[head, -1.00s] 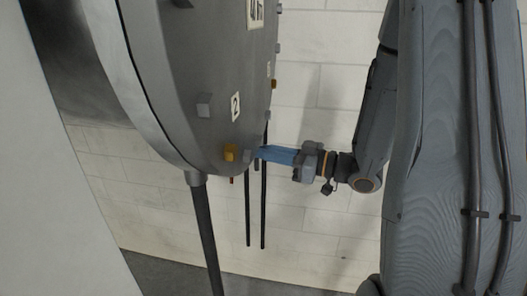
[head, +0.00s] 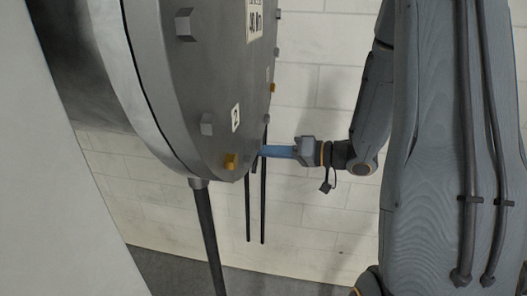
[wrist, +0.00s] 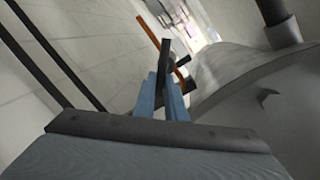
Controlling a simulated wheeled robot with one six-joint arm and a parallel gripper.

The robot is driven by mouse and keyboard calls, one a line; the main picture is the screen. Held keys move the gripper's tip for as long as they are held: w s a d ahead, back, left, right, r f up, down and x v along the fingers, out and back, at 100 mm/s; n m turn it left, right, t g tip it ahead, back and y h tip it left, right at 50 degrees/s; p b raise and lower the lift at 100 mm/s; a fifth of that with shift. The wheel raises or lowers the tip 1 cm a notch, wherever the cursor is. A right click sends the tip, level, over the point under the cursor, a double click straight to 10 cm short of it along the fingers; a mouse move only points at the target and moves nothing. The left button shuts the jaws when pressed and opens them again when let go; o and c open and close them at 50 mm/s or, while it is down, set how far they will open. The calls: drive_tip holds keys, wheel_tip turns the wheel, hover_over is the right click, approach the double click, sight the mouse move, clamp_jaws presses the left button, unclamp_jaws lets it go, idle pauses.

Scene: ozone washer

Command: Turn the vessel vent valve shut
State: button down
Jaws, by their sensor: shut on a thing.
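The grey vessel (head: 205,85) fills the left and middle of the head view, and part of its curved wall (wrist: 265,95) shows at right in the wrist view. My gripper (head: 262,152) reaches in from the right to the vessel's lower right edge. In the wrist view my blue fingers (wrist: 162,85) are shut on a dark bar-like handle (wrist: 165,52), which stands between them and is probably the vent valve handle. In the head view the valve is mostly hidden behind the fingers and the vessel's edge.
A dark leg (head: 207,235) and thin dark rods (head: 263,205) hang below. An orange bar (wrist: 150,33) rises beyond the fingers. A white brick wall (head: 320,90) stands behind.

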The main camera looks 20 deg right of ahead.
drive_tip(key=m, duration=0.2)
drive_tip(key=m+g, duration=0.1)
drive_tip(key=m, duration=0.1)
drive_tip(key=f+m+g, duration=0.1)
drive_tip(key=m, duration=0.2)
drive_tip(key=shift+w+d+y, duration=0.25)
drive_tip(key=shift+w+y, duration=0.05)
drive_tip(key=shift+w, duration=0.1)
drive_tip(key=shift+f+m, duration=0.1)
drive_tip(key=shift+m, duration=0.2)
drive_tip(key=c, duration=1.8)
unclamp_jaws()
drive_tip(key=shift+b+v, duration=1.25)
drive_tip(key=shift+v, duration=2.7)
